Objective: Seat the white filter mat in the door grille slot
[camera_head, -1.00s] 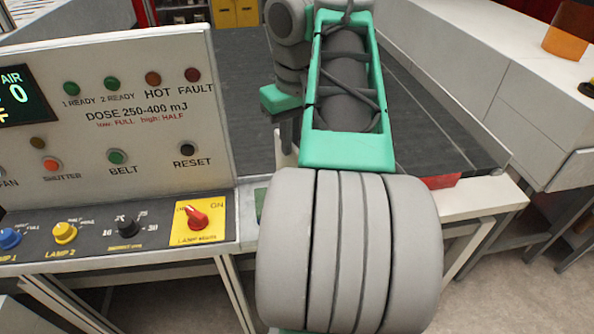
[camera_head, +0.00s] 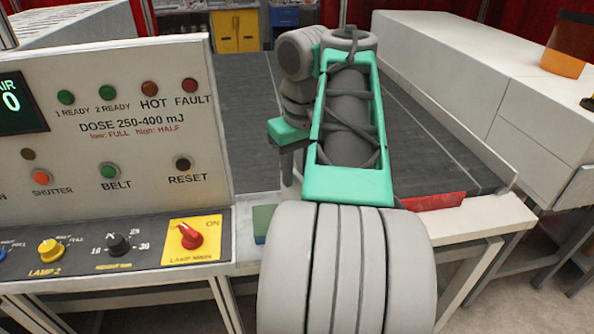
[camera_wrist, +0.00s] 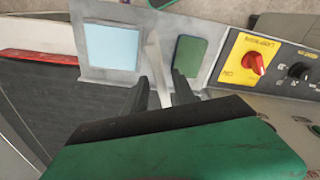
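My gripper (camera_wrist: 161,85) has its two dark fingers on either side of a narrow white strip (camera_wrist: 157,62). This looks like the white filter mat seen nearly edge-on, held between the fingers and sticking out past their tips. In the head view, my gripper (camera_head: 291,165) is left of my green forearm, above the ledge beside the control panel, and hides most of the mat. I cannot make out the door grille slot in either view.
The control panel (camera_head: 110,130), with a red lamp knob (camera_head: 191,236), stands at the left. A green patch (camera_wrist: 190,56) and a pale blue square (camera_wrist: 112,46) lie on the ledge. A dark belt (camera_head: 240,100) runs behind. A red strip (camera_head: 433,201) marks its front edge.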

